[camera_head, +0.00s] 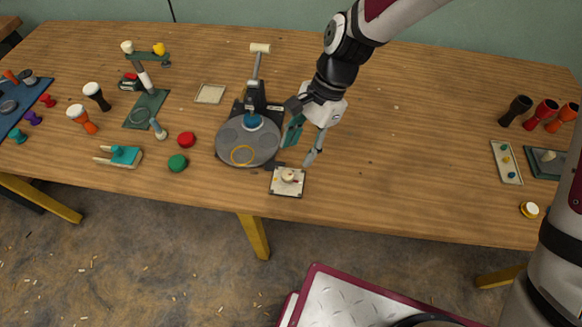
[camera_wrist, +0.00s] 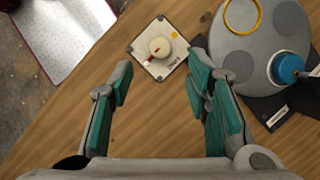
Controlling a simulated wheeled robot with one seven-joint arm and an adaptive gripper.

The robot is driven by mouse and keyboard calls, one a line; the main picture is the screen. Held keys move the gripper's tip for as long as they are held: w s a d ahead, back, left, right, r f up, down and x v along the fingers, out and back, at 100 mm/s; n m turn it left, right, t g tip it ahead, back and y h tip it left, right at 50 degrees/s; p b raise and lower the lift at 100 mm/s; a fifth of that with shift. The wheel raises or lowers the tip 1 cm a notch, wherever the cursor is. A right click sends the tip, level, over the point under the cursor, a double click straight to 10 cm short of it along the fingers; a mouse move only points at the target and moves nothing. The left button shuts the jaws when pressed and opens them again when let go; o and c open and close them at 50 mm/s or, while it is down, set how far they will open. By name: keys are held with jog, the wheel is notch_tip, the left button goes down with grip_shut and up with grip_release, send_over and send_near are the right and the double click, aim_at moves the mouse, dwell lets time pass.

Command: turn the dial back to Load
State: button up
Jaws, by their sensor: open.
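The dial is a cream knob (camera_head: 289,176) with a red pointer mark, on a square white plate (camera_head: 297,190) near the table's front edge. In the wrist view the knob (camera_wrist: 160,47) sits ahead of the fingers, a little left of the gap's middle line. The plate (camera_wrist: 143,42) carries dark lettering, too small to read surely, and a yellow-orange spot on one side. My gripper (camera_head: 301,146) is open and empty above the table, just behind and above the dial plate. Its teal-padded fingers (camera_wrist: 165,90) stand apart, with neither touching the knob.
A grey round turntable (camera_head: 232,143) with a yellow ring (camera_head: 242,155) and blue hub (camera_head: 252,121) stands close left of the dial. Red (camera_head: 187,139) and green (camera_head: 178,163) discs lie further left. The table right of my gripper is clear until the goblet drums (camera_head: 541,112).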

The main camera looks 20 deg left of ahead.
aim_at(288, 174)
jog(key=x, duration=0.8)
grip_shut()
